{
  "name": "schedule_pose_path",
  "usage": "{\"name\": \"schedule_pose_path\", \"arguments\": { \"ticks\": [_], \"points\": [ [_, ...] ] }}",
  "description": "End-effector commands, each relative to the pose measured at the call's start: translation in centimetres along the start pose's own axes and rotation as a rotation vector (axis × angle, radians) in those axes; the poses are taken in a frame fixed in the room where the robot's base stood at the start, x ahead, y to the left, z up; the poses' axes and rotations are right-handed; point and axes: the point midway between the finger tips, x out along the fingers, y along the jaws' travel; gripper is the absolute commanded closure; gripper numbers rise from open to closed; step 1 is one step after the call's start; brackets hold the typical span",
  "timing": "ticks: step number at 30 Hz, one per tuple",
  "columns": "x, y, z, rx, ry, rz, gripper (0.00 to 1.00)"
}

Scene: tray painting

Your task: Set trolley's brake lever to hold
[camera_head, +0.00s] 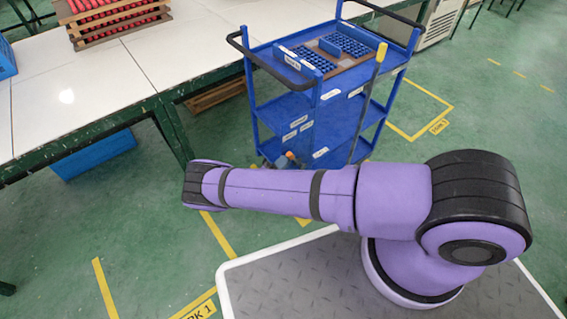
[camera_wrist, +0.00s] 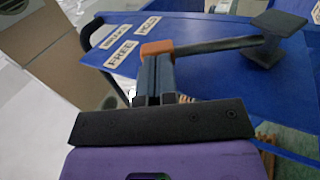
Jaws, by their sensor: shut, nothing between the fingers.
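The blue trolley (camera_head: 318,98) stands beyond my arm in the head view. In the wrist view its blue panel (camera_wrist: 215,75) carries pale labels; I read FREE (camera_wrist: 121,54) and HOLD (camera_wrist: 148,26). The brake lever (camera_wrist: 215,45) is a dark bar with an orange end (camera_wrist: 157,48), running from a dark block (camera_wrist: 280,35) at the right. The orange end is close to both labels. My gripper (camera_wrist: 156,70) is shut and empty, its dark fingertips right at the orange end. I cannot tell whether they touch.
A long white-topped table (camera_head: 85,85) stands at the left, with racks of red items (camera_head: 115,15). The trolley's top holds blue grids (camera_head: 345,45). A slanted rod with a yellow top (camera_head: 381,52) stands at its near side. Green floor is open at the right.

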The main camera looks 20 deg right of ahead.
Motion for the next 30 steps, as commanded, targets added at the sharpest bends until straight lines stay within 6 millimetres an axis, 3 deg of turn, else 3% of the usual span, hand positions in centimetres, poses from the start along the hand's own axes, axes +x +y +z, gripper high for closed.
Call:
{"name": "schedule_pose_path", "arguments": {
  "ticks": [13, 19, 30],
  "points": [
    [2.7, 0.7, 0.1, 0.001, -0.002, -0.337, 1.0],
    [4.3, 0.7, 0.1, 0.001, -0.001, -0.367, 1.0],
    [4.5, 0.6, 0.1, 0.001, -0.001, -0.366, 1.0]
  ]
}}
